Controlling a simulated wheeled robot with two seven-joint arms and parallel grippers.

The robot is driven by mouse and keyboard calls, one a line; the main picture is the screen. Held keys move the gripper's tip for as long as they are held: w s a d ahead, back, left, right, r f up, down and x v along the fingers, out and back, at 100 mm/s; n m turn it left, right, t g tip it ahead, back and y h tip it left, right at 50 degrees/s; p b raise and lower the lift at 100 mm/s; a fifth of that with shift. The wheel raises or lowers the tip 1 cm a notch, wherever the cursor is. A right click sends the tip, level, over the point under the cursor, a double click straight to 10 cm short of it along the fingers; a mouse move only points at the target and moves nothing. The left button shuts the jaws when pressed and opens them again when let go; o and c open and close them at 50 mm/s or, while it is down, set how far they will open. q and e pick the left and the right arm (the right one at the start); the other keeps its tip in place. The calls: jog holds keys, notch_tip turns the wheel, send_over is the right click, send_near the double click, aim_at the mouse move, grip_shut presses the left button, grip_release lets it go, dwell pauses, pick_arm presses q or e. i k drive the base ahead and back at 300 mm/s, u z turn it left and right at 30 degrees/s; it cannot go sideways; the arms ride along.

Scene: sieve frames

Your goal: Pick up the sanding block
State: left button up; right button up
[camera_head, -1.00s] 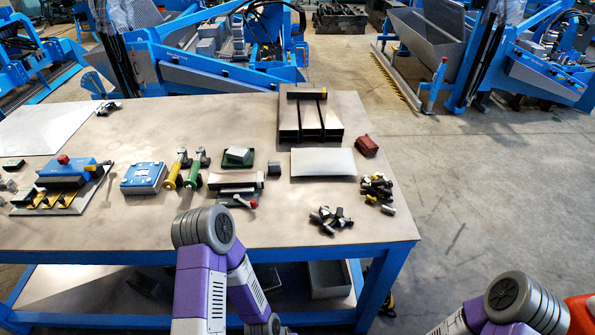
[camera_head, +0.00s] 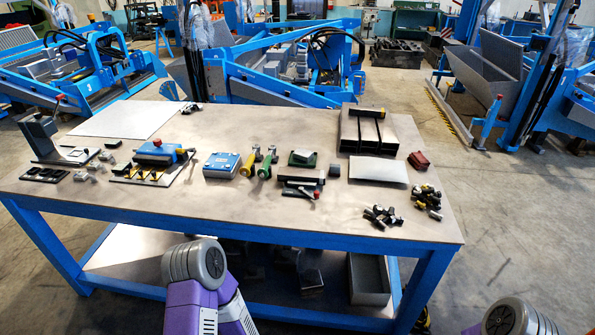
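I cannot tell for certain which small block is the sanding block. A dark red block (camera_head: 418,160) lies at the right end of the table. A grey block (camera_head: 302,157) rests on a green base (camera_head: 302,164) in the middle of the table, and a small dark grey block (camera_head: 334,171) stands beside it. Nothing touches any of them. Parts of my two arms show at the bottom edge, in front of the table. Both my grippers are outside the view.
The table (camera_head: 250,215) also bears a blue scale-like box (camera_head: 222,164), two hammer-like tools, a blue device (camera_head: 160,152), a pale plate (camera_head: 378,171), a slotted rack (camera_head: 380,132) and loose dark pieces (camera_head: 382,215). A grey bin (camera_head: 368,280) stands on the lower shelf.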

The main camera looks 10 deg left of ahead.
aim_at(335, 169)
jog(key=u, duration=0.7)
jog(key=i, duration=0.45)
